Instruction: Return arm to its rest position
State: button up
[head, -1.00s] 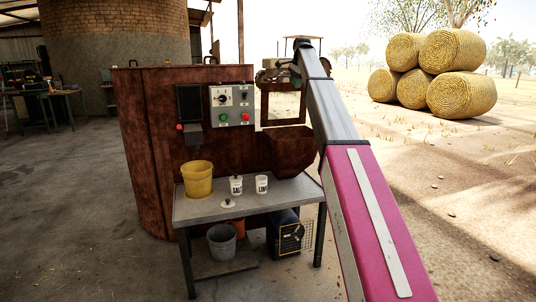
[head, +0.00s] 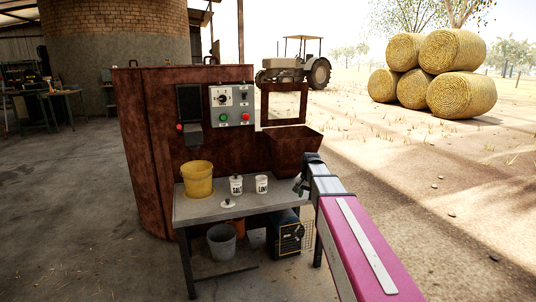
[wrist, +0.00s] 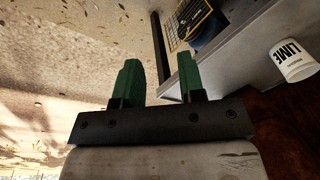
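My arm reaches in from the lower right of the head view, past the right end of the metal table (head: 225,207). My gripper (head: 300,186) is small and dark there, near the table's right edge and below the brown hopper. In the wrist view my gripper (wrist: 159,75) shows two green fingers spread apart with nothing between them. The table edge lies just beyond the right finger. Whether the gripper touches the table cannot be told.
A yellow bucket (head: 198,181), a SALT cup (head: 236,186) and a LIME cup (head: 262,184) stand on the table. The LIME cup (wrist: 294,60) is nearest my gripper. The brown hopper (head: 293,147) overhangs the table's back right. Open ground lies right.

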jog(key=s+f+n, duration=0.1)
jog(key=s+f, duration=0.4)
jog(key=s, duration=0.3)
jog(key=s+d+f+n+g, duration=0.1)
jog(key=s+f+n, duration=0.1)
jog(key=s+f, duration=0.3)
jog(key=s+f+n, duration=0.2)
jog(key=s+f, duration=0.3)
jog(key=s, duration=0.8)
jog(key=shift+d+f+g, duration=0.3)
jog(key=shift+d+f, duration=0.05)
jog(key=shift+d, duration=0.05)
